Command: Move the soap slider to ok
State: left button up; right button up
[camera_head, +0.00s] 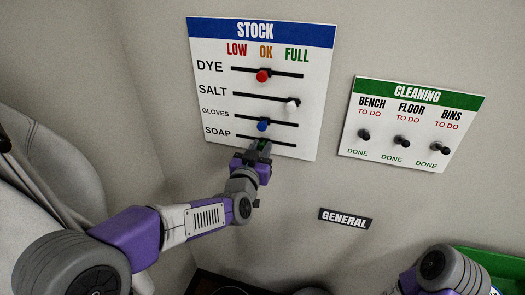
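The STOCK board (222,134) hangs on the wall with LOW, OK and FULL printed above its slider rows. The SOAP row's track (285,144) is lowest. My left gripper (262,147) is at this track, roughly under OK. A small dark green piece, which looks like the soap knob (264,144), shows between its fingertips. The gripper hides most of the knob, so I cannot tell whether the fingers grip it. My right arm (440,270) enters at the bottom right, and its gripper is not in view.
Just above are the blue gloves knob (263,125) near OK, the white salt knob (292,103) towards FULL, and the red dye knob (262,76) near OK. A CLEANING board (350,146) with three black knobs hangs to the right. A GENERAL sign (345,218) is below.

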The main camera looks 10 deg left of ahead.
pick_arm(q)
jog(key=o, duration=0.4)
jog(key=shift+o, duration=0.2)
jog(key=s, duration=0.7)
jog(key=shift+s+a+p, duration=0.3)
jog(key=shift+p, duration=0.15)
jog(key=shift+f, duration=0.1)
notch_tip(320, 180, down, 28)
jog(key=s+d+g, duration=0.1)
jog(key=s+g, duration=0.1)
jog(key=g, duration=0.6)
jog(key=s+d+f+n+g+h, duration=0.1)
jog(key=s+f+g, duration=0.3)
jog(key=s+f, duration=0.6)
jog(key=s+d+f+n+g+h, duration=0.2)
jog(key=s+f+g, duration=0.3)
jog(key=s+f, duration=0.5)
jog(key=shift+s+d+f+n+g, duration=0.2)
jog(key=shift+d+f+n+g, duration=0.05)
jog(key=shift+f+n+g, duration=0.05)
